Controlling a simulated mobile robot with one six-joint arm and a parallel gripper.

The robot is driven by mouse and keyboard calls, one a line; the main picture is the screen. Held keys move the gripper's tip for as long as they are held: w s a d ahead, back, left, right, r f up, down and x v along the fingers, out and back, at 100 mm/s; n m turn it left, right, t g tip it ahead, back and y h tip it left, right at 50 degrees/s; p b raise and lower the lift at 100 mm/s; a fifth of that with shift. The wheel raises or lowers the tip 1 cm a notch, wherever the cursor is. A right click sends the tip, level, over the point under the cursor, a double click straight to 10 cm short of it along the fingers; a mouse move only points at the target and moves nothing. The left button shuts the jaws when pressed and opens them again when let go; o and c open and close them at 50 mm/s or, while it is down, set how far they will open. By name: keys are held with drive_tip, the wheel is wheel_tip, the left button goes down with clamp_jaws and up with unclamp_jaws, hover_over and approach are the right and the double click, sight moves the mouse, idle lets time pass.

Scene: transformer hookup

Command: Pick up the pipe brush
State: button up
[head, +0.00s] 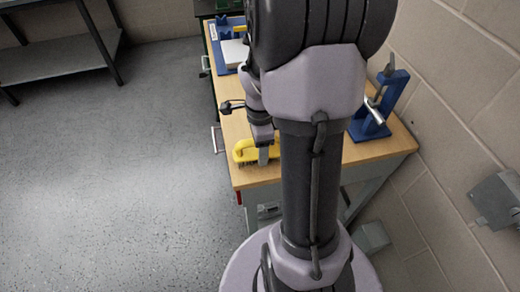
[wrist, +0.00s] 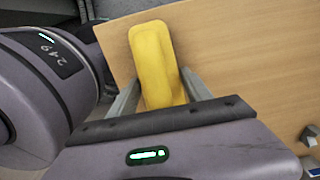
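The pipe brush, a yellow block-shaped brush (head: 243,150), lies near the front left edge of the wooden table in the head view. In the wrist view its yellow top (wrist: 154,55) lies between the two grey fingers of my gripper (wrist: 162,76). My gripper also shows in the head view (head: 263,155), pointing down at the brush, with one finger in front of its yellow body. The fingers stand wide apart, one on each side of the brush. Whether both touch it cannot be seen. The underside of the brush is mostly hidden.
The wooden table (head: 385,148) carries a blue stand with a metal part (head: 370,122) at the right and a blue tray with a white block (head: 232,54) at the back. A brick wall is close on the right. Bare table shows right of the brush in the wrist view.

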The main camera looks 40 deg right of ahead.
drive_tip(key=c, duration=1.1)
drive_tip(key=shift+r+p, duration=0.3)
drive_tip(key=shift+r, duration=0.2)
drive_tip(key=r, duration=0.1)
drive_tip(key=r+p, duration=0.2)
drive_tip(key=shift+s+a, duration=0.1)
drive_tip(key=shift+s, duration=0.15)
drive_tip(key=s+a+b, duration=0.2)
drive_tip(key=s, duration=0.5)
drive_tip(key=s+a+r+b, duration=0.1)
drive_tip(key=s+a+b, duration=0.1)
drive_tip(key=s, duration=0.5)
drive_tip(key=shift+s+a+b, duration=0.2)
drive_tip(key=shift+s+b, duration=0.2)
